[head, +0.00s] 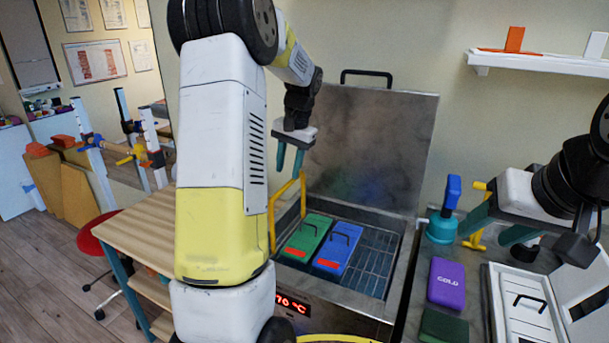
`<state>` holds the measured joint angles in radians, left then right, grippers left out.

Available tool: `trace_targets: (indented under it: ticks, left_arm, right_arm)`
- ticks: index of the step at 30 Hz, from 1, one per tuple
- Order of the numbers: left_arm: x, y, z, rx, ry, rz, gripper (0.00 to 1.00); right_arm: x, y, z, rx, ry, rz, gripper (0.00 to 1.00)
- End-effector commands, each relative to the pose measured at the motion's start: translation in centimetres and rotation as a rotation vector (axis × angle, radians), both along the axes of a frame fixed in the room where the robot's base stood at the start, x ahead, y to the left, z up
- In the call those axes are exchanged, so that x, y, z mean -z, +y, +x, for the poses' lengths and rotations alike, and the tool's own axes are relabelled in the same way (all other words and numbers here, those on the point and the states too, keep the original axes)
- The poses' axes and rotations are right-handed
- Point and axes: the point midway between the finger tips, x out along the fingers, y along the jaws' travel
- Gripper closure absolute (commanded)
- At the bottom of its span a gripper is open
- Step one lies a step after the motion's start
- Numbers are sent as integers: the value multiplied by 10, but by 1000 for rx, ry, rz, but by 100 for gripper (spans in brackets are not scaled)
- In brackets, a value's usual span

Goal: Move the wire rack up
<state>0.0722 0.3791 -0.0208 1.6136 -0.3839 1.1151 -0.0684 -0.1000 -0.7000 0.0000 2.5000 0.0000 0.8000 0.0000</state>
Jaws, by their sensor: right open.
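The wire rack (372,268) sits in the steel tank (401,265), with its grid showing at the right. A yellow frame-like handle (273,228) rises at the tank's left side. My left gripper (290,172) points down at the top of this handle. Its fingers show a small gap, and I cannot tell whether they grip the bar. My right gripper (497,228) is open, to the right of the tank. My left arm hides the tank's left front.
The tank's lid (370,140) stands open behind it. A wooden trolley (130,232) and red stool (90,238) stand left.

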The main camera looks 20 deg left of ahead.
Motion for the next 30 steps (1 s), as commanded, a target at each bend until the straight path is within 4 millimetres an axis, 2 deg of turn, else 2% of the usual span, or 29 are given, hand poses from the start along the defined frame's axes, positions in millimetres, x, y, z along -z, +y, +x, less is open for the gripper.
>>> trace_targets:
  ticks: [3, 6, 20, 25, 30]
  left_arm:
    - [-19, -4, 0, 1, -3, 1, 64]
    - [-29, -6, 0, 0, -2, 1, 64]
    - [-37, -8, -4, 0, -7, -4, 64]
    - [-59, -24, -28, 3, -64, -41, 64]
    - [-86, -51, -76, 3, -159, -111, 64]
  right_arm:
    - [0, 0, 0, 0, 0, 0, 49]
    - [0, 0, 0, 0, 0, 0, 49]
    - [0, 0, 0, 0, 0, 0, 49]
    - [0, 0, 0, 0, 0, 0, 49]
    - [0, 0, 0, 0, 0, 0, 49]
